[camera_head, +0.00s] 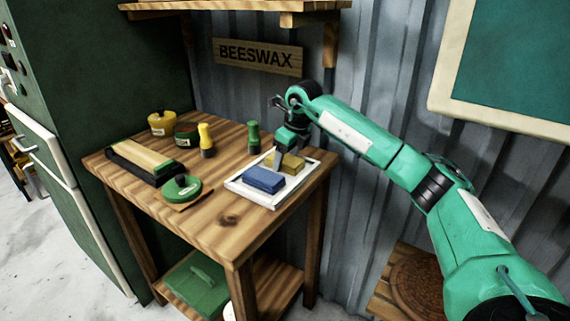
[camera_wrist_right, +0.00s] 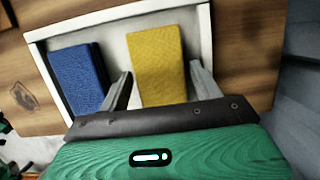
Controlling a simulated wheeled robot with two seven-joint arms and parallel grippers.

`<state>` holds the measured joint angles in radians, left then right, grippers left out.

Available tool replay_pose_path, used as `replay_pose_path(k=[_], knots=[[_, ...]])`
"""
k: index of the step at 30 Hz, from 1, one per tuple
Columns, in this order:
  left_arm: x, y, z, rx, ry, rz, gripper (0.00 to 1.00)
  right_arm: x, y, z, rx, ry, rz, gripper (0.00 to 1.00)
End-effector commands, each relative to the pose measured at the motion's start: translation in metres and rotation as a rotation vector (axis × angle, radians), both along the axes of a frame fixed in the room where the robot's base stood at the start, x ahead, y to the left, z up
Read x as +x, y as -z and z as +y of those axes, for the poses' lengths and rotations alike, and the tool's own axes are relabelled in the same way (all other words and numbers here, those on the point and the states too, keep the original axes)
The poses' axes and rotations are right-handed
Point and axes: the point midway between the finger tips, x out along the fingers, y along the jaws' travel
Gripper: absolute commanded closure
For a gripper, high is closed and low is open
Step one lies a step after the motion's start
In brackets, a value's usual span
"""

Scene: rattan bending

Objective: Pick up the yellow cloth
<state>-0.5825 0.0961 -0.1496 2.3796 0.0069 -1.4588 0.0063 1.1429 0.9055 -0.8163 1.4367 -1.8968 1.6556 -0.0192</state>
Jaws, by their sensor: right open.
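The yellow cloth (camera_head: 291,163) is a folded block in a white tray (camera_head: 237,184) on the wooden table. In the right wrist view the yellow cloth (camera_wrist_right: 157,62) lies between my two open fingers. My right gripper (camera_head: 279,160) is over the tray at the cloth, and in the wrist view its fingers (camera_wrist_right: 160,85) stand on either side of it. Whether they touch it I cannot tell. A blue cloth (camera_head: 263,180) lies beside it in the tray, left of the left finger in the wrist view (camera_wrist_right: 77,75). My left gripper is not in view.
Yellow-handled (camera_head: 206,140) and green-handled (camera_head: 253,138) tools stand behind the tray. Tins (camera_head: 162,123), a block in a dark holder (camera_head: 145,160) and a round green item (camera_head: 181,188) occupy the table's left. The corrugated wall (camera_head: 230,90) is close behind. The table's front middle is clear.

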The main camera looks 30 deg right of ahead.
Motion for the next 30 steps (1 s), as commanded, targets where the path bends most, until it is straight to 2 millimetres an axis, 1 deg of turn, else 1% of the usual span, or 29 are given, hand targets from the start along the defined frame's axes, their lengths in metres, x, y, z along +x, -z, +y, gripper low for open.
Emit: replay_pose_path(k=[2, 6, 11, 12, 19, 22, 26, 30], knots=[[0.001, -0.004, 0.0, -0.002, 0.0, -0.009, 0.64, 0.001, 0.002, 0.0, 0.0, 0.0, -0.001, 0.35], [0.0, -0.005, 0.0, -0.001, 0.0, -0.008, 0.64, 0.001, 0.001, 0.0, -0.001, 0.0, -0.001, 0.35], [-0.001, -0.003, 0.0, 0.0, 0.0, -0.002, 0.64, 0.001, 0.001, 0.0, -0.001, 0.0, -0.001, 0.66], [-0.001, -0.002, 0.0, 0.0, 0.0, -0.002, 0.64, 0.001, 0.001, 0.0, -0.001, 0.0, -0.001, 0.68], [-0.001, -0.002, 0.0, 0.0, 0.0, 0.0, 0.64, 0.001, 0.0, 0.0, -0.001, 0.0, -0.001, 0.68], [-0.001, -0.002, 0.0, 0.0, 0.0, 0.0, 0.64, 0.001, -0.008, 0.0, 0.0, 0.0, -0.003, 0.68], [-0.001, -0.001, 0.0, 0.0, -0.001, 0.004, 0.64, 0.001, -0.031, 0.0, 0.0, 0.0, -0.005, 0.68], [-0.002, 0.008, 0.0, 0.003, -0.001, 0.021, 0.64, 0.001, -0.061, 0.0, 0.0, -0.001, -0.004, 0.68]])
